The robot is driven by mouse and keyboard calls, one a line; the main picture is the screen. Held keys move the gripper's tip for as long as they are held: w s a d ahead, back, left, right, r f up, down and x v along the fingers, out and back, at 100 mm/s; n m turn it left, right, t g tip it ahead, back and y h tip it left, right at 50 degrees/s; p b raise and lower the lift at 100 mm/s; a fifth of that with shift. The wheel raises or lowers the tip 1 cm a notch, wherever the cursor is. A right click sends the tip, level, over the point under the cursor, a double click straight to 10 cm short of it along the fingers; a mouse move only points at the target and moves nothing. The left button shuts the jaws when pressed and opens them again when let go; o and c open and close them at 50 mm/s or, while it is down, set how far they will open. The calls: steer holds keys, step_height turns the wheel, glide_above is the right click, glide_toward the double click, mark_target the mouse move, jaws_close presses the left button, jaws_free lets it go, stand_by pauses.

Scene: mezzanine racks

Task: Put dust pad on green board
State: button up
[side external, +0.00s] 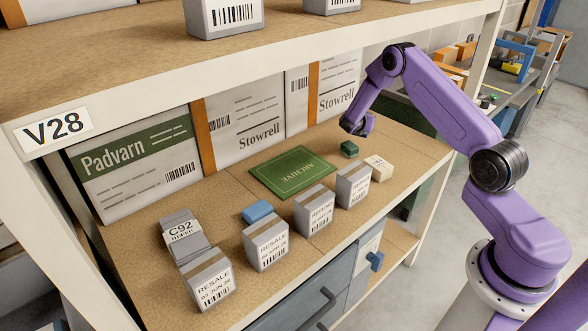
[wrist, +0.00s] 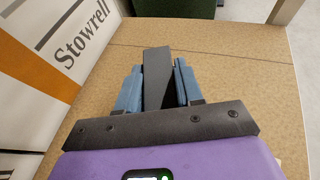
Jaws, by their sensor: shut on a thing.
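The green board (side external: 292,172), marked ARCHIVE, lies flat on the shelf in the middle of the side view, with nothing on it. My gripper (side external: 352,127) is above the shelf, to the right of the board and off it. In the wrist view my gripper (wrist: 159,82) is shut on a dark grey block, which I take to be the dust pad (wrist: 157,75); it sits between the two bluish fingers. The side view does not show the held pad clearly.
A blue block (side external: 257,211) and several grey RESALE boxes (side external: 315,211) stand along the front. Tall Stowrell cartons (side external: 245,115) line the back; an upper shelf (side external: 120,60) overhangs.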

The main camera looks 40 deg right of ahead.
steer(key=w+a+n+t+y, duration=0.15)
steer(key=w+a, duration=0.45)
steer(key=a, duration=0.6)
steer(key=n+t+y, duration=0.2)
steer(key=n+t, duration=0.1)
glide_above(293, 167)
step_height(293, 167, down, 4)
steer(key=shift+s+a+f, duration=0.1)
steer(key=shift+h, duration=0.25)
steer(key=shift+f, duration=2.15)
steer(key=shift+f, duration=0.1)
steer(key=o, duration=1)
steer(key=shift+o, duration=0.2)
